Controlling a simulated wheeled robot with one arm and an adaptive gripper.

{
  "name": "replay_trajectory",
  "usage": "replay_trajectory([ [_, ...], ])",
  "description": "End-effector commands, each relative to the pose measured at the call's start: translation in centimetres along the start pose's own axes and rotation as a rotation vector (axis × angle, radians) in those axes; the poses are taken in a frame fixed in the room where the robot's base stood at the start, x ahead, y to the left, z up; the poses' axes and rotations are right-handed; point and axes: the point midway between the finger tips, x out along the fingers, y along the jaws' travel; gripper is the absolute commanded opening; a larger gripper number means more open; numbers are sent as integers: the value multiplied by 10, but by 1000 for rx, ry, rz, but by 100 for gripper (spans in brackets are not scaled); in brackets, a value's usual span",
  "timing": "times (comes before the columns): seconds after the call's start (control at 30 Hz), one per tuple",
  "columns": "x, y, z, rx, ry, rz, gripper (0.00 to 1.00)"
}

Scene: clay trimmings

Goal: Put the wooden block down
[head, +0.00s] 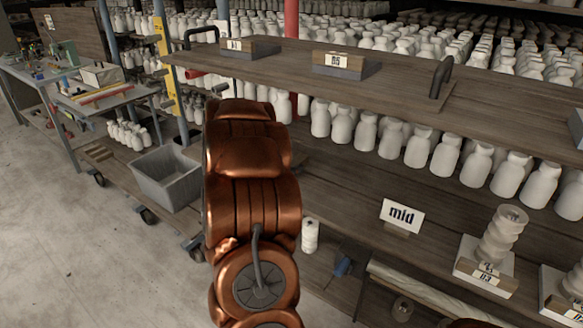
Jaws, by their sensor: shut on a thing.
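My copper-coloured arm rises through the middle of the head view. My gripper is not visible, and neither is anything it may hold. On the upper plank (437,109), a wooden block with a white label (337,65) sits on a grey base, and a similar labelled block (237,46) sits to its left. On the lower right shelf, a labelled wooden block (486,277) lies at the front of a white base, beside a stacked translucent piece. Which block the task means cannot be told.
A white card reading "mid" (401,215) stands on the lower shelf (340,190). White bottle-like pieces (420,147) fill the racks behind. A grey bin (166,178) sits on a low wheeled cart at left. Concrete floor (60,240) is clear at lower left.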

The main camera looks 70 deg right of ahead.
Motion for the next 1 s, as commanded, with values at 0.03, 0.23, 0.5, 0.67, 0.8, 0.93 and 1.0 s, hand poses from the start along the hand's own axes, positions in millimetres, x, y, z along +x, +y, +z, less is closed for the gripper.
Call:
replay_trajectory([
  [0.03, 0, 0, 1, 0, 0, 0, 1],
  [0.23, 1, 0, 2, 0, 0, 0, 49],
  [0.5, 1, 0, 2, 0, 0, 0, 62],
  [0.67, 1, 0, 2, 0, 0, 0, 62],
  [0.8, -6, -1, -1, 0, 1, -2, 62],
  [0.93, -21, -1, -2, 3, 3, -2, 62],
  [1.0, -32, -1, -2, 3, 3, -4, 62],
])
